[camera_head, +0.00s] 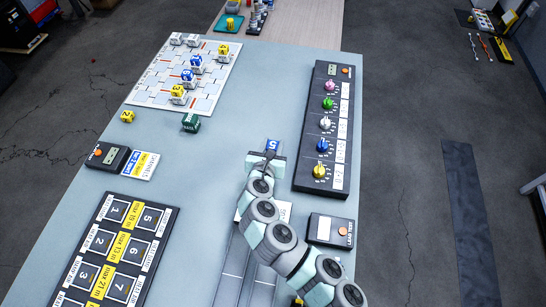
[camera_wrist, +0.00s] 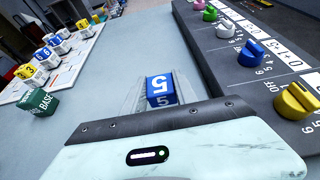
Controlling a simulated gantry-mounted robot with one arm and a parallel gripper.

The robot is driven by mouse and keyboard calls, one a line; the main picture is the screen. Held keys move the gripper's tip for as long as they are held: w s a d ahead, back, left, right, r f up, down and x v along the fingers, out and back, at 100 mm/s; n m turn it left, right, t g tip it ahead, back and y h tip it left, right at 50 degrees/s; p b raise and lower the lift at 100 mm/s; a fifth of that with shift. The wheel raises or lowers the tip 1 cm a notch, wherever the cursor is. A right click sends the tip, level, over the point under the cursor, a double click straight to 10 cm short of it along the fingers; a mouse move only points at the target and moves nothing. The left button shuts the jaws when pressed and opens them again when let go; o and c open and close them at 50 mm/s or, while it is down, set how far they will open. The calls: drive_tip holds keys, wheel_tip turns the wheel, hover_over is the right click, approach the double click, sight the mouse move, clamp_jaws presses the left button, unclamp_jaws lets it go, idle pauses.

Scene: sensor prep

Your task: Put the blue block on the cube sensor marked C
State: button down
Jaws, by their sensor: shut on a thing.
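My gripper (camera_head: 270,155) is shut on a blue block (camera_head: 272,144) marked 5. In the wrist view the same block (camera_wrist: 161,90) is between the fingers, beyond the pale gripper body. A white board (camera_head: 140,97) at the back left carries white cube sensors. Two bare white cubes (camera_head: 184,39) are at its far edge; the others bear yellow (camera_head: 178,91) or blue (camera_head: 187,75) blocks. The letters on the cubes are too small for me to tell which is C. My gripper is to the right of the board and nearer the front, apart from it.
A green block (camera_head: 190,122) marked BASE and a yellow block (camera_head: 127,116) lie in front of the board. A black panel with coloured knobs (camera_head: 322,128) stands close on my gripper's right. A black numbered panel (camera_head: 114,250) is front left. The table's middle is clear.

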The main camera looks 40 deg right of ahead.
drive_tip(key=shift+f+b, duration=0.6)
drive_tip(key=shift+f, duration=1.9)
drive_tip(key=shift+f, duration=0.2)
drive_tip(key=c, duration=1)
unclamp_jaws()
drive_tip(key=shift+o, duration=0.2)
drive_tip(key=shift+r, duration=0.15)
drive_tip(key=shift+s+a+r, duration=0.1)
drive_tip(key=shift+a+r, duration=0.05)
drive_tip(key=shift+r, duration=0.05)
drive_tip(key=p+v, duration=0.2)
drive_tip(key=v, duration=0.9)
drive_tip(key=shift+f, duration=0.1)
drive_tip(key=shift+o, duration=0.4)
drive_tip(key=shift+s+a, duration=0.25)
